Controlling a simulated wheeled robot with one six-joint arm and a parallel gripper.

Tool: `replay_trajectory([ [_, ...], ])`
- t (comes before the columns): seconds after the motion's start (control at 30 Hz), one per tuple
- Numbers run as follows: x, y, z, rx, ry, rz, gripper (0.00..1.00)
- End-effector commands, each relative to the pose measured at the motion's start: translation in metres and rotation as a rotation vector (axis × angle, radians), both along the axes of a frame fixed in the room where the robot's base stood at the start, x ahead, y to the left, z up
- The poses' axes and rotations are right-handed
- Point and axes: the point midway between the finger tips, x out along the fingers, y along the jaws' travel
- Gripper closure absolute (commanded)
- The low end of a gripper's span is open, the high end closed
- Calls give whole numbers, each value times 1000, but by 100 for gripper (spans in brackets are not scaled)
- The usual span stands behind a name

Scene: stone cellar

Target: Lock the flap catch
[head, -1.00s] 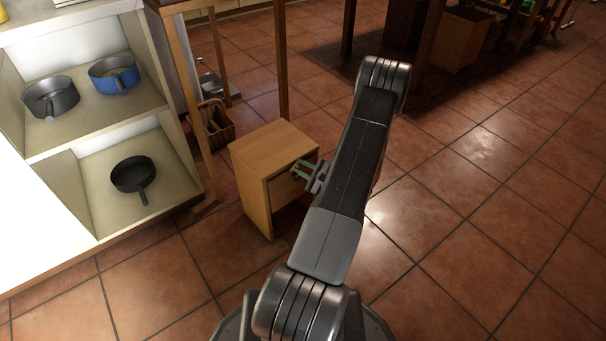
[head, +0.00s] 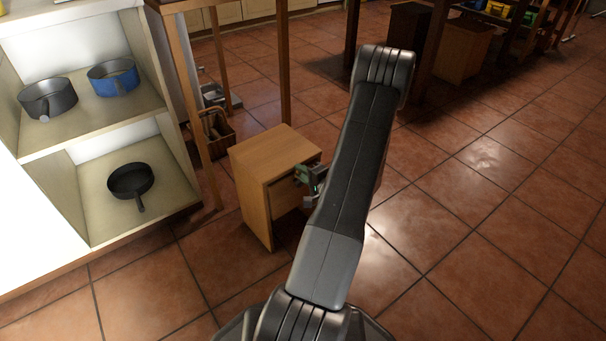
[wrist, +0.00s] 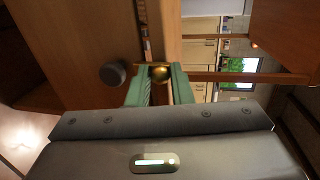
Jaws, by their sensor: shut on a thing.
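A small wooden cabinet (head: 258,187) stands on the tiled floor, with its flap front turned toward my arm. In the wrist view the wooden flap (wrist: 75,40) carries a dark round knob (wrist: 113,73). A brass catch (wrist: 159,73) sits near the flap's edge, beside a narrow gap. My gripper (wrist: 155,82) has green fingers, one on each side of the brass catch, and is shut on it. In the head view my gripper (head: 304,173) is at the upper front of the cabinet; the catch is hidden there.
A shelf unit (head: 150,110) with pans stands at the left. A wooden table leg (head: 207,165) and a basket (head: 215,140) are close behind the cabinet. The tiled floor (head: 480,230) to the right is clear.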

Motion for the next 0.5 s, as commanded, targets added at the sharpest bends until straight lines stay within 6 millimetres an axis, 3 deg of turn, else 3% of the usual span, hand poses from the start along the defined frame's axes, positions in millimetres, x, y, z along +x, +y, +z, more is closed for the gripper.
replay_trajectory([
  [0.5,-1,1,0,-54,-45,0,100],
])
